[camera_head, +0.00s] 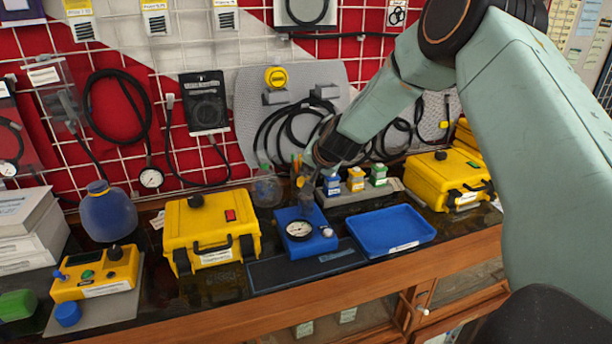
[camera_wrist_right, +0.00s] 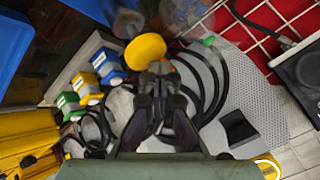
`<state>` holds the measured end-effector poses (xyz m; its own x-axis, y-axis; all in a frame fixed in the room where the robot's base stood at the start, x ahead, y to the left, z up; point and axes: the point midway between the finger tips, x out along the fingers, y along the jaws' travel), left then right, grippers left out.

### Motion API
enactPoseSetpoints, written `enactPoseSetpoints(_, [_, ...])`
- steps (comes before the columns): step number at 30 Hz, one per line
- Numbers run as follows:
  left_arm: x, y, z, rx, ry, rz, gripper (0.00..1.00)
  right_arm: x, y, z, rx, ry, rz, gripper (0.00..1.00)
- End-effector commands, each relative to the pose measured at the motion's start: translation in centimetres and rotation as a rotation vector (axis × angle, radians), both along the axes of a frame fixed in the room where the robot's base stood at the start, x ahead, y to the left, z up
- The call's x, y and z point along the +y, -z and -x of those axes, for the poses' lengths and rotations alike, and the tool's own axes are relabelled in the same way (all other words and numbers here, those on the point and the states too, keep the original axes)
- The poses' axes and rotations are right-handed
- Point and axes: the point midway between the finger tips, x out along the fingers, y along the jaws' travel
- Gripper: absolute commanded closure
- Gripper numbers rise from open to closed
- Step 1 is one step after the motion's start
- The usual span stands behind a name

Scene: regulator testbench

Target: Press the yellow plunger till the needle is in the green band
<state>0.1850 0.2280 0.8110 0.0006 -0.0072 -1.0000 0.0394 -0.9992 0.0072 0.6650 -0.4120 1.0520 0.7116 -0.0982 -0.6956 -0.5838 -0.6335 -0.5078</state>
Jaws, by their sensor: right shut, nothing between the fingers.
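The blue regulator block (camera_head: 305,245) stands on the dark bench with a round white gauge (camera_head: 299,230) on its front. The gauge's needle and green band are too small to read. The yellow plunger (camera_wrist_right: 145,48) shows as a round yellow disc in the right wrist view. In the head view it is mostly hidden behind my right gripper (camera_head: 303,180), which is over the back of the block. In the wrist view my right gripper (camera_wrist_right: 161,68) is shut and empty, its fingertips beside the disc's edge; contact cannot be told. My left gripper is out of view.
A blue tray (camera_head: 425,237) lies right of the block. Small blue, yellow and green blocks (camera_head: 356,180) stand behind it. Yellow cases flank the area, at left (camera_head: 212,215) and right (camera_head: 448,172). Hoses hang on the grid wall behind.

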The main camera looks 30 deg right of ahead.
Motion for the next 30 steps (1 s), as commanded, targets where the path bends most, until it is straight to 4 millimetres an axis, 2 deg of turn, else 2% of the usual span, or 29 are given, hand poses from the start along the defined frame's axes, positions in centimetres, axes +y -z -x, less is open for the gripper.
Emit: enactPoseSetpoints(30, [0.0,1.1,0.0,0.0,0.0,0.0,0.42,0.1,1.4,0.1,0.006,-0.002,-0.002,1.0])
